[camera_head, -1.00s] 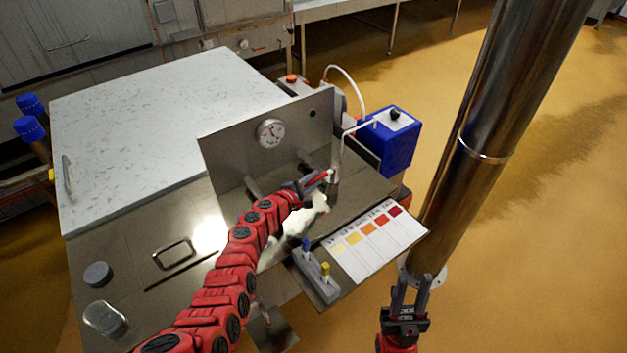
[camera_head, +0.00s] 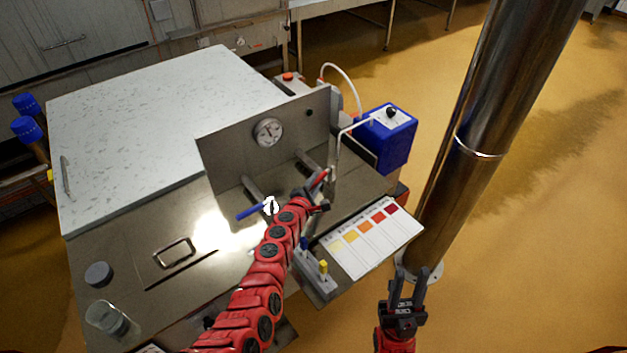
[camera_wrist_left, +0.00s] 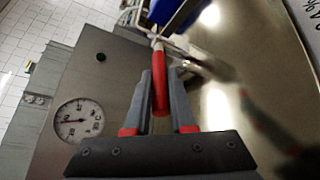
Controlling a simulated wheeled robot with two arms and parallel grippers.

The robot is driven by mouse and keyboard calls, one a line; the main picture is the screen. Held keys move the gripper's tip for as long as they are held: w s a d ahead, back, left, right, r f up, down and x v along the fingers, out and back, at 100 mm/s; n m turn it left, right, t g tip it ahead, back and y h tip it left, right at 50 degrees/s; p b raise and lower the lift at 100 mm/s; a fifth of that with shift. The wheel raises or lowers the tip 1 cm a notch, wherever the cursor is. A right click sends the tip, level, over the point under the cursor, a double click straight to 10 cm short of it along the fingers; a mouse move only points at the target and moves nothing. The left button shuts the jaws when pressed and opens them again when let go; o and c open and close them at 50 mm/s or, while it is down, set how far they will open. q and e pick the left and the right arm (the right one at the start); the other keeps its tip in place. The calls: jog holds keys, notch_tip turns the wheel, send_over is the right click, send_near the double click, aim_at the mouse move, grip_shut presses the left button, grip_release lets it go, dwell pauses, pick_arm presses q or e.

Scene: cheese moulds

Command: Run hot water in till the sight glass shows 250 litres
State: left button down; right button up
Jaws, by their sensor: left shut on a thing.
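A red handle (camera_head: 322,177) stands at the right end of the steel panel. My left gripper (camera_head: 316,190) is shut on it. In the left wrist view the red handle (camera_wrist_left: 160,88) lies between the two grey fingers. A blue handle (camera_head: 250,211) with a white part at its end lies left of the gripper, below the panel. A round dial (camera_head: 268,132) is on the panel and shows in the left wrist view (camera_wrist_left: 78,120). I cannot make out a sight glass or its level. My right gripper (camera_head: 408,284) is open and empty at the lower right.
A blue box (camera_head: 388,140) with a black knob stands right of the panel. A colour chart (camera_head: 370,237) and a small holder (camera_head: 315,275) are right of my left arm. A clear jar (camera_head: 107,318) is at the lower left. A steel column (camera_head: 485,135) rises on the right.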

pick_arm(q)
jog(key=shift+d+f, duration=0.1)
jog(key=c, duration=0.8)
grip_release()
jog(key=shift+o, duration=0.2)
jog(key=shift+s, duration=0.1)
jog(key=shift+s+r+p, duration=0.15)
jog(key=shift+r+p, duration=0.1)
jog(key=shift+p, duration=0.15)
jog(key=p+v, duration=0.5)
jog(key=v, duration=1.2)
jog(key=shift+f, duration=0.15)
